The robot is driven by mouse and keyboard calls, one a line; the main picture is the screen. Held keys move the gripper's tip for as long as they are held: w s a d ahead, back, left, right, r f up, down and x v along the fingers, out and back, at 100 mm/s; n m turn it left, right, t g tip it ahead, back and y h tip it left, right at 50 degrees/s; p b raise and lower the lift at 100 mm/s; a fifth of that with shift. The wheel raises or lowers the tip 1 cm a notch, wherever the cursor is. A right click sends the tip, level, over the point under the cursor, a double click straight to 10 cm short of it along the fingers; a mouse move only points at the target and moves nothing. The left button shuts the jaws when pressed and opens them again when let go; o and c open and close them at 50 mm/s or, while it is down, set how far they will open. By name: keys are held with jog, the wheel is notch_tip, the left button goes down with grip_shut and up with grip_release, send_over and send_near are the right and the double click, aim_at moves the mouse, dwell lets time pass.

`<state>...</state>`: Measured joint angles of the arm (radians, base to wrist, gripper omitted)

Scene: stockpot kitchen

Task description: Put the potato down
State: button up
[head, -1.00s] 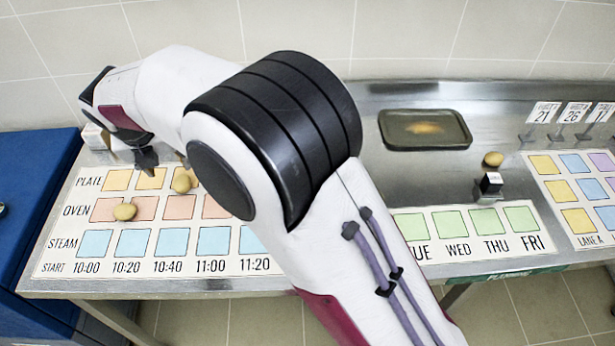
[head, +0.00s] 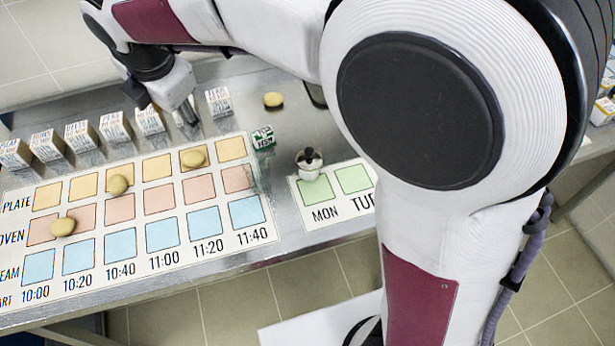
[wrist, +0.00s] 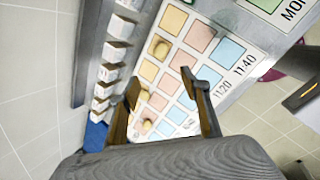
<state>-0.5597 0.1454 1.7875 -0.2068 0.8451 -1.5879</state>
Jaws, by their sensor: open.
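Several tan potatoes are in the head view. A second (head: 118,185) is at the lower edge of the PLATE square at 10:40. A third (head: 62,227) lies on the OVEN row between 10:00 and 10:20. A fourth (head: 273,100) is on the steel behind the printed card (head: 140,255). My gripper (head: 187,115) is behind the card, above the counter's back part.
A row of white printed boxes (head: 81,136) stands along the back edge, close to my gripper. A weekday card (head: 353,179) is partly hidden by my arm.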

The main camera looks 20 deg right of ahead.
jog(key=s+d+r+m, duration=0.2)
jog(key=s+d+m, duration=0.35)
jog(key=d, duration=0.25)
jog(key=s+d+r+m, duration=0.2)
jog(key=s+d+m, duration=0.2)
jog(key=d+m, duration=0.3)
jog(key=s+d+f+m, duration=0.2)
jog(key=s+d+m, duration=0.2)
jog(key=s+m, duration=0.2)
jog(key=s+d+f+m+t, duration=0.1)
jog(key=s+d+f+m, duration=0.1)
jog(key=s+d+m, duration=0.3)
jog(key=s+m, duration=0.2)
jog(key=s, duration=0.1)
jog(key=shift+s+h, duration=0.2)
jog(key=shift+h, duration=0.2)
jog(key=o, duration=0.3)
jog(key=shift+w+r, duration=0.15)
